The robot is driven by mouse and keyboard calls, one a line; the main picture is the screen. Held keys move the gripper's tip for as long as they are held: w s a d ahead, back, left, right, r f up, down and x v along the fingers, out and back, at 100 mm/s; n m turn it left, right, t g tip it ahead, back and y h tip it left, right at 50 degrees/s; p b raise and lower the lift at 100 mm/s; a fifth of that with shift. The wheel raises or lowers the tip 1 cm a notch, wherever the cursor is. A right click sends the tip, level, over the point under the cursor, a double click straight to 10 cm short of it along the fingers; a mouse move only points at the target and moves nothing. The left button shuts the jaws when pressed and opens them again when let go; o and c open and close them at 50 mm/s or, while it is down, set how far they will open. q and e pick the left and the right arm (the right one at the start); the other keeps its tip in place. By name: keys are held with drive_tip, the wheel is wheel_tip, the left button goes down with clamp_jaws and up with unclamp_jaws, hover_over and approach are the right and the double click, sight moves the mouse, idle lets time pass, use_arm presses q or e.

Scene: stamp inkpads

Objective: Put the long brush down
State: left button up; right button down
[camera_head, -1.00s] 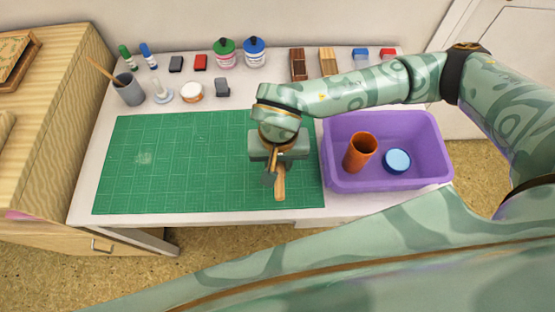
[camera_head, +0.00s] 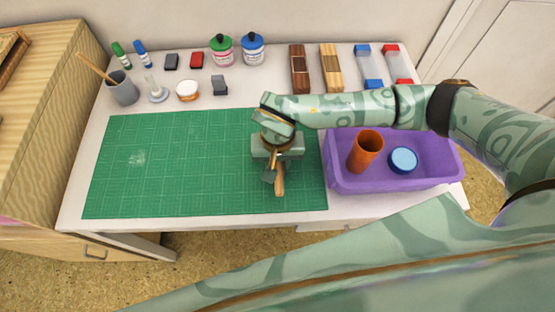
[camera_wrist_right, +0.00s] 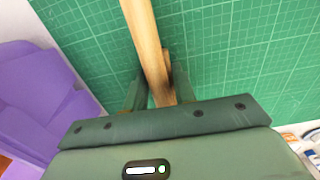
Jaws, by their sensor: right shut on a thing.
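The long brush (camera_head: 280,183) is a light wooden stick, held by my right gripper (camera_head: 271,173) over the right part of the green cutting mat (camera_head: 160,160). In the right wrist view the brush (camera_wrist_right: 145,40) runs up out of the picture from between the two fingers of my right gripper (camera_wrist_right: 152,90), which is shut on it. The gripper hides part of the brush, and I cannot tell how far the brush is above the mat. My left gripper is not in view.
A purple bin (camera_head: 395,186) with an orange cup (camera_head: 366,150) and a blue-lidded round jar (camera_head: 403,159) stands right of the mat. A grey cup (camera_head: 123,90) with a wooden stick stands at the back left. Ink bottles, pads and blocks line the back. The mat's left and middle are clear.

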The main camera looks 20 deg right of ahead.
drive_tip(key=c, duration=1.1)
unclamp_jaws()
drive_tip(key=shift+c, duration=0.2)
wheel_tip(320, 180, up, 12)
drive_tip(key=p, duration=0.3)
drive_tip(key=shift+r, duration=0.15)
